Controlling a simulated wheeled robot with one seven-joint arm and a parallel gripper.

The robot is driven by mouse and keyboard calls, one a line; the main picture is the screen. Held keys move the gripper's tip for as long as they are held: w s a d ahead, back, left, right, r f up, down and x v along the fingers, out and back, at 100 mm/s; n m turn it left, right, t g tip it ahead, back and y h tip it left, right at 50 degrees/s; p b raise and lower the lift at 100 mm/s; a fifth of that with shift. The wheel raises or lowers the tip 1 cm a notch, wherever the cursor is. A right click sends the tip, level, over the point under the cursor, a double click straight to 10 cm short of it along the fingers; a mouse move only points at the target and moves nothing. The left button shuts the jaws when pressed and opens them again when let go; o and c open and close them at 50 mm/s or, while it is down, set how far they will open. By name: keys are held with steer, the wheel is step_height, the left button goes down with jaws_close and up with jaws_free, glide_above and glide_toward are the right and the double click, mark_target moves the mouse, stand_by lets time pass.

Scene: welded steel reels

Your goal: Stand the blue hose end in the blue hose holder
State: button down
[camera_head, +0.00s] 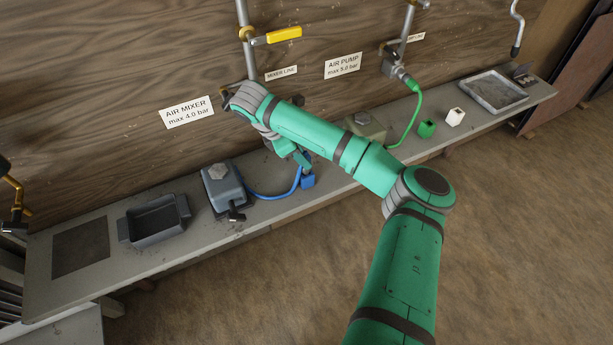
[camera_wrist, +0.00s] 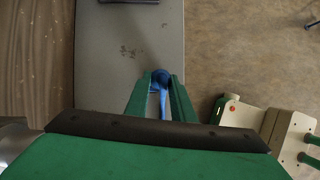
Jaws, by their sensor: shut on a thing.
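My gripper (camera_head: 301,162) is shut on the blue hose end, low over the bench in the head view. The hose end shows as blue between the fingers in the wrist view (camera_wrist: 161,84). The blue hose (camera_head: 272,196) curves from the grey box up to my gripper. The blue hose holder (camera_head: 308,181), a small block, stands near the bench's front edge, right below my fingertips. My fingers hide the hose's tip in the head view, so I cannot tell whether it is above the holder or inside it.
The grey box (camera_head: 223,188) and a dark open tray (camera_head: 155,222) stand left on the bench (camera_head: 280,212). To the right are a beige box (camera_head: 366,127), a green holder (camera_head: 427,129), a white holder (camera_head: 455,117) and a shallow tray (camera_head: 493,92). A green hose (camera_head: 417,105) hangs from the wall pipe.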

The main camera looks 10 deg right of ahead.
steer(key=shift+f, duration=0.7)
stand_by(0.4)
steer(key=c, duration=1.4)
jaws_free()
steer(key=shift+c, duration=0.2)
steer(key=shift+r, duration=4.5)
